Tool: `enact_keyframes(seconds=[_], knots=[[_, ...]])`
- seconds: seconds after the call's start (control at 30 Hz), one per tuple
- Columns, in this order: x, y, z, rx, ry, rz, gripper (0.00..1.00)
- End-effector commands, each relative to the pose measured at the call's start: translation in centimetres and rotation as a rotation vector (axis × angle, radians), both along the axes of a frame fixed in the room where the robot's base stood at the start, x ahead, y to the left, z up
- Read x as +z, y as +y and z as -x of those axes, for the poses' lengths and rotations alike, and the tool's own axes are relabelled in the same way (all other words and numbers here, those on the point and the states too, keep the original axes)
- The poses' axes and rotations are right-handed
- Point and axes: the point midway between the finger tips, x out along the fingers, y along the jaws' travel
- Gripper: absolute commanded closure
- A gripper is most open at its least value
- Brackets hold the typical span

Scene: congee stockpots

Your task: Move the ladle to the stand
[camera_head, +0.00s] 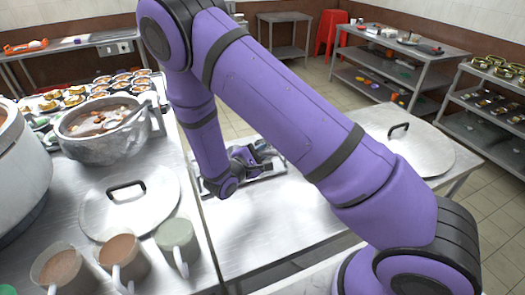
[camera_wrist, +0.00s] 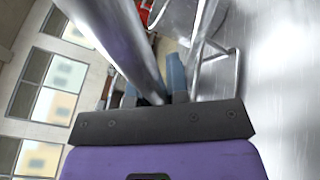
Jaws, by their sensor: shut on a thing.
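My gripper (camera_wrist: 154,88) is shut on a shiny metal ladle (camera_wrist: 122,38), whose long handle passes up between the two blue-grey fingers in the wrist view. In the head view my gripper (camera_head: 262,158) is low over a shallow metal stand (camera_head: 270,177) on the middle table. My forearm and wrist hide part of the stand and most of the ladle there. A bright metal frame (camera_wrist: 205,45) shows close beside the ladle in the wrist view. I cannot tell whether the ladle touches the stand.
A pot of congee (camera_head: 88,148) stands at left, near a round lid (camera_head: 128,202) and several cups (camera_head: 122,258). Another large lid (camera_head: 410,140) lies on the table at right. The tabletop (camera_head: 255,235) in front of the stand is clear.

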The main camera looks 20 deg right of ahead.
Motion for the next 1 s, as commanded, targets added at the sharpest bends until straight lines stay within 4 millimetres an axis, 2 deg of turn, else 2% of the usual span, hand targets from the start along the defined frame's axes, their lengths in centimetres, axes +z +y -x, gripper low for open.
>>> enact_keyframes(seconds=[0.2, 0.23, 0.33, 0.37, 0.73, 0.87, 1.0], knots=[[-0.3, 0.0, 0.0, 0.000, 0.000, 0.000, 1.00], [-0.3, 0.0, 0.0, 0.000, -0.001, 0.000, 0.82], [-0.3, 0.0, 0.0, 0.000, -0.001, 0.000, 0.59], [-0.3, 0.0, 0.0, 0.000, -0.001, 0.000, 0.54], [-0.3, 0.6, 0.2, 0.002, 0.000, 0.000, 0.54], [-0.3, 2.1, 1.0, 0.004, -0.001, -0.001, 0.54], [-0.2, 4.5, 2.2, 0.004, 0.000, -0.001, 0.54]])
